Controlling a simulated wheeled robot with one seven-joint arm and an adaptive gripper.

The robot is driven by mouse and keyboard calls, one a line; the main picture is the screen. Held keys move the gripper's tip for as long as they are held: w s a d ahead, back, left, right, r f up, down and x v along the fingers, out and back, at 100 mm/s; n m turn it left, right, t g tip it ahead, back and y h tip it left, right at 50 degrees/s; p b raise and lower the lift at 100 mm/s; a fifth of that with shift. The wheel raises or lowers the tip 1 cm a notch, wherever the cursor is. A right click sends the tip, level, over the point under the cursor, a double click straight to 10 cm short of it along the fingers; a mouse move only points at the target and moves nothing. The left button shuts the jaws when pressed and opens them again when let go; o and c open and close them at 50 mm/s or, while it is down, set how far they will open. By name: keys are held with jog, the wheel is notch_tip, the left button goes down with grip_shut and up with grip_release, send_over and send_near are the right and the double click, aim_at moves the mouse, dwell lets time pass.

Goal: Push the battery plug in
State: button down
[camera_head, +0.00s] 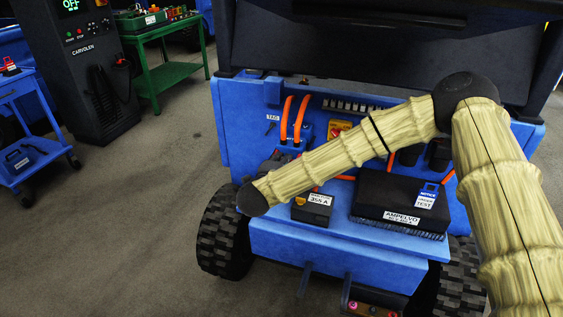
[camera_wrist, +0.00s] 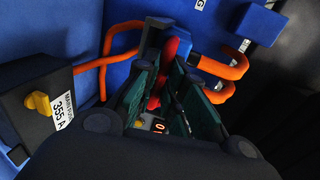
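The battery plug appears in the wrist view as a blue body (camera_wrist: 207,52) with a red handle (camera_wrist: 172,70) beside it. Orange cables (camera_wrist: 228,68) run from this area. My gripper (camera_wrist: 167,72) has its two green-padded fingers on either side of the red handle and appears closed on it. The fingers hide much of the handle and the mating side, so I cannot tell how deep the plug sits. In the head view my forearm hides most of the gripper; orange cables (camera_head: 286,117) drop to a blue connector area (camera_head: 291,144) just above it.
A dark box labelled 355 A (camera_head: 312,208) with a yellow knob and a black AMPELVO unit (camera_head: 398,203) sit on the blue vehicle's ledge (camera_head: 335,249). Open floor (camera_head: 130,215) lies left.

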aim_at(287, 152)
jog(key=shift+w, duration=0.1)
jog(key=x, duration=0.4)
jog(key=shift+w+d+r, duration=0.15)
jog(key=shift+w+r, duration=0.05)
jog(key=shift+r, duration=0.3)
jog(key=c, duration=1.5)
grip_release()
jog(key=shift+w, duration=0.1)
jog(key=shift+s+f, duration=0.2)
jog(key=shift+s+a+r, duration=0.1)
jog(key=shift+s+a, duration=0.15)
jog(key=shift+s, duration=0.3)
jog(key=v, duration=0.6)
jog(key=shift+s+r, duration=0.2)
jog(key=shift+r, duration=0.05)
